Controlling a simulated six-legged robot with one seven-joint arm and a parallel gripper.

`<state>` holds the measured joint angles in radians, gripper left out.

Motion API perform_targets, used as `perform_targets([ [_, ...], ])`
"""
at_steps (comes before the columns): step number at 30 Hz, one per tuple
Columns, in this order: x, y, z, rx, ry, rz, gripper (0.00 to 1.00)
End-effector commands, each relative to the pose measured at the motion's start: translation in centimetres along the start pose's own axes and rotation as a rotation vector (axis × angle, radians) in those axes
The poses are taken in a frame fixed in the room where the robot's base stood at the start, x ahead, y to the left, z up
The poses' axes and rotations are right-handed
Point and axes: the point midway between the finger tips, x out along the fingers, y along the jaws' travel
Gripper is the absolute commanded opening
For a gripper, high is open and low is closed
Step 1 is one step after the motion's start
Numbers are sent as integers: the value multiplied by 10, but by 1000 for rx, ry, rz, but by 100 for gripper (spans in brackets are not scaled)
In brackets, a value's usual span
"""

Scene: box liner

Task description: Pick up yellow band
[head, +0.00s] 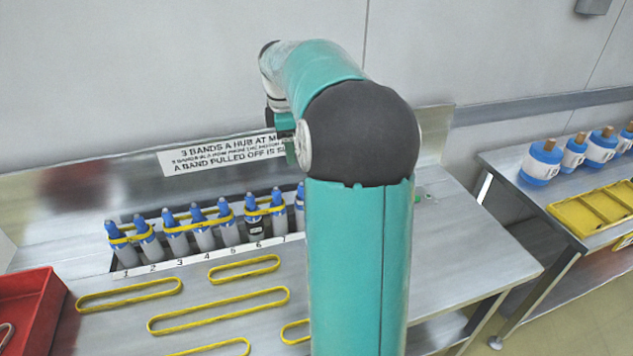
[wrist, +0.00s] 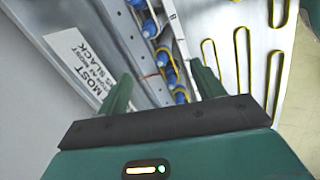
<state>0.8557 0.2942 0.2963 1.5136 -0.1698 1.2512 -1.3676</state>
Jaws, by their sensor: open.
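Several yellow bands lie loose and flat on the steel bench: one at the left (head: 130,304), a short one (head: 244,278), a long one (head: 218,324) and others partly cut off or hidden by my arm. More yellow bands are stretched around blue-tipped grey posts (head: 203,229) in a numbered row at the back of the bench. My gripper (wrist: 162,88) is open and empty above the bench, with its green fingers apart. In the wrist view, the posts show between and beyond the fingers, and loose bands (wrist: 237,60) lie to their right. My arm hides part of the row.
A red tray (head: 30,310) stands at the left edge. A white sign (head: 215,155) is on the back panel behind the posts. A second bench at the right holds blue-and-white spools (head: 541,163) and a yellow tray (head: 590,218).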

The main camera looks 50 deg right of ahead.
Motion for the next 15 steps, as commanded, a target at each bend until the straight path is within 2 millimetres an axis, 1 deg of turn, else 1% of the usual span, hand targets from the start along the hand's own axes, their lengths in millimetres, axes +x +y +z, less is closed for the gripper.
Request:
perform_targets([
  [1,17,19,27,-25,8,-29,67],
  [3,35,36,57,-77,21,-56,67],
  [6,56,52,94,-136,45,-83,67],
  [7,60,56,104,-150,51,-88,67],
  [9,69,61,120,-174,62,-96,67],
  [11,74,63,129,-187,68,-101,67],
  [12,78,63,132,-193,71,-103,67],
  [15,89,62,133,-199,73,-106,67],
])
